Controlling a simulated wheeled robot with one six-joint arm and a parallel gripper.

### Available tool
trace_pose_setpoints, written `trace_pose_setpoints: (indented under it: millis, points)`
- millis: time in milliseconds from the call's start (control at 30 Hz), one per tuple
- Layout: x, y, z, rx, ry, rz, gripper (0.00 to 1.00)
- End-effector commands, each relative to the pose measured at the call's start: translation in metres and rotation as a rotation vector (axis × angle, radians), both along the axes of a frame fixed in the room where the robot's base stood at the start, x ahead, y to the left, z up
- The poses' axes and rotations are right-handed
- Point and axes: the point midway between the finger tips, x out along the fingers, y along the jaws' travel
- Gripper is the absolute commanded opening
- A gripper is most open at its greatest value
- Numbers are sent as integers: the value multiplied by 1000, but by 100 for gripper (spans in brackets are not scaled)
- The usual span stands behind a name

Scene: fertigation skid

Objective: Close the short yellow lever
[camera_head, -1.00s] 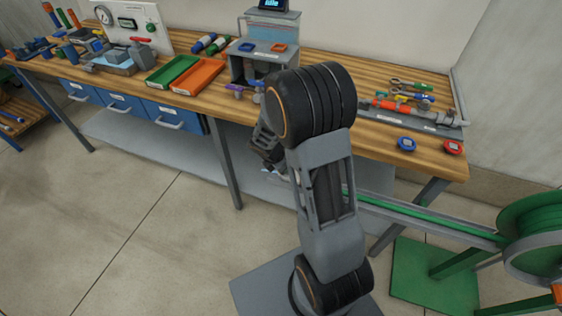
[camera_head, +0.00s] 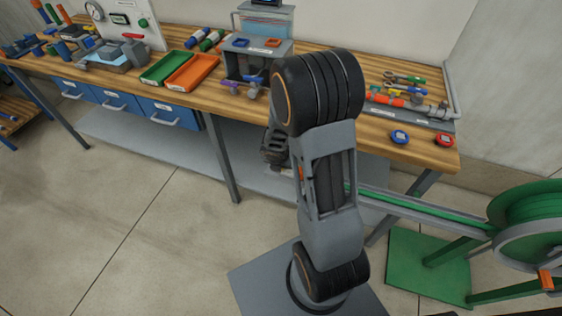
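A pipe assembly (camera_head: 412,101) with an orange section lies on a grey board at the right end of the wooden bench. Small yellow parts (camera_head: 393,92) show on it, with green and orange-handled pieces just behind. They are too small to tell which is the short yellow lever or how it is turned. My gripper (camera_head: 274,150) hangs in front of the bench edge, left of my arm and well away from the pipe assembly. My arm partly hides it, and its fingers are too dark to read.
A blue disc (camera_head: 400,136) and a red disc (camera_head: 445,140) lie near the bench's front right. A green tray (camera_head: 165,67) and an orange tray (camera_head: 192,72) sit left of a grey stand (camera_head: 256,46). A green hose reel (camera_head: 540,215) stands on the floor at right.

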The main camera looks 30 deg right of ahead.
Motion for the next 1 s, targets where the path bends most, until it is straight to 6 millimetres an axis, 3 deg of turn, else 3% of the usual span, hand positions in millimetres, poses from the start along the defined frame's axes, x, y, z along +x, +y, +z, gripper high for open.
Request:
trace_pose_setpoints:
  millis: [400, 433, 667, 1000]
  points:
    - [-1, 0, -1, -1, 3, 9, 0]
    - [-1, 0, -1, -1, 3, 9, 24]
    - [0, 0, 0, -1, 1, 6, 46]
    - [-1, 1, 7, -1, -1, 5, 47]
